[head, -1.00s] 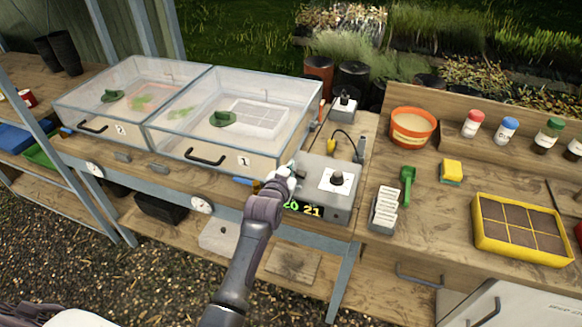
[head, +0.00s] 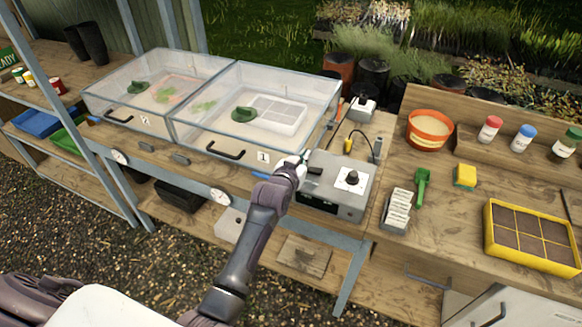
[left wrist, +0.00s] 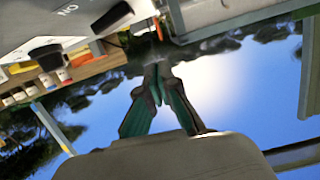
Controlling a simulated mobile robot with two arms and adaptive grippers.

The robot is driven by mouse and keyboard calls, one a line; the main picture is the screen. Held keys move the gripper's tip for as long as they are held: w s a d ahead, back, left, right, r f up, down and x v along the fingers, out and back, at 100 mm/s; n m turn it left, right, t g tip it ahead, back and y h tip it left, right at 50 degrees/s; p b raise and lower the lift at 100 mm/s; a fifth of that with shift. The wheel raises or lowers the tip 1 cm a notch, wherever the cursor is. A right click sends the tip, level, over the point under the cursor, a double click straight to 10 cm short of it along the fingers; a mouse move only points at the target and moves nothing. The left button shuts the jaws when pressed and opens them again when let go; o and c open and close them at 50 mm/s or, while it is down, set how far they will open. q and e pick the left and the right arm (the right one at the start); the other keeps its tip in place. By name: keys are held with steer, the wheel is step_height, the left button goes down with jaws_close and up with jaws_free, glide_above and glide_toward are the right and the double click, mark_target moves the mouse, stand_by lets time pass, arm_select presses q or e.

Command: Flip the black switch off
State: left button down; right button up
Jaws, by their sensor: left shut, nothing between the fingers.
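The grey control box (head: 335,204) stands on the wooden bench, with a black knob (head: 352,177) on a white plate. A small black switch (head: 315,170) is at the left of its top. In the left wrist view the box appears upside down, with the black switch (left wrist: 112,18) near an "ON" label and the knob (left wrist: 45,55). My left gripper (head: 304,160) is beside the box's left rear edge, close to the switch; contact cannot be told. Its fingers (left wrist: 157,75) are shut and empty. The front display is dark. My right gripper is not in view.
Two clear-lidded propagator boxes (head: 255,105) stand left of the control box. A label holder (head: 396,212), a green scoop (head: 422,186) and a yellow seed tray (head: 530,262) are to the right. A cable (head: 362,135) runs behind the box.

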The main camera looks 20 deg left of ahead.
arm_select(q)
steer(key=b+v, duration=0.1)
steer(key=v, duration=0.7)
steer(key=shift+s+a+f, duration=0.2)
steer(key=shift+s+f, duration=0.05)
steer(key=shift+s, duration=0.05)
steer(key=s+d+f+g+b, duration=0.1)
steer(key=s+f+g, duration=0.35)
steer(key=f, duration=0.75)
steer(key=s+f+m+g, duration=0.1)
steer(key=s+f, duration=0.6)
steer(key=f, duration=0.6)
steer(key=s+d+f+g+b, duration=0.15)
steer(key=s+f, duration=0.35)
steer(key=f, duration=0.7)
steer(key=s+a+f+g, duration=0.1)
steer(key=s+f+g, duration=0.1)
steer(key=s+f, duration=0.4)
steer(key=s+a+f+g, duration=0.2)
steer(key=s+f, duration=0.4)
steer(key=s, duration=1)
steer(key=s+a+f+g, duration=0.1)
steer(key=s+f+g, duration=0.2)
steer(key=s, duration=0.9)
step_height(320, 180, down, 3)
steer(key=shift+a+r+m, duration=0.1)
steer(key=shift+a+m, duration=0.15)
steer(key=shift+m, duration=0.05)
